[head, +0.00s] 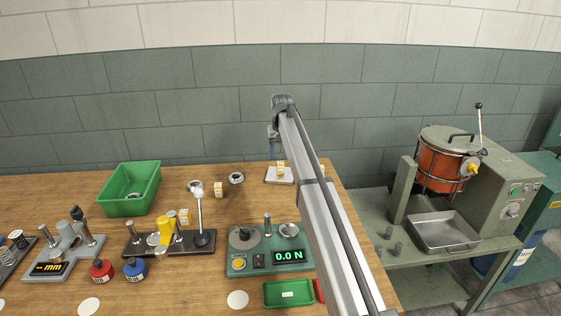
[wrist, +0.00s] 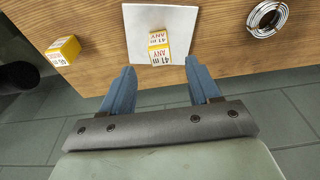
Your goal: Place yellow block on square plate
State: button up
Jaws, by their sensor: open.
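A yellow block (wrist: 159,54) with a white printed label rests on the white square plate (wrist: 178,22). In the head view, the block (head: 281,169) sits on the same plate (head: 271,179) near the back right of the bench. My gripper (wrist: 161,66) is open with its blue fingers spread. The block lies between the fingertip lines, just ahead of them, with a gap on each side. In the head view my gripper (head: 273,142) is small, above and behind the plate.
Metal coils lie on the bench, one left of the plate (head: 236,178). A green bin (head: 131,188) stands at the left. A scale reading 0.0 N (head: 268,262) and a green tray (head: 289,293) are in front. A wall (head: 200,100) stands behind the bench.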

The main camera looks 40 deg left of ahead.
jog(key=shift+s+d+r, duration=0.15)
jog(key=shift+r, duration=1.1)
jog(key=shift+s+d+r, duration=0.1)
jog(key=shift+s+r, duration=0.05)
jog(key=shift+r, duration=1.05)
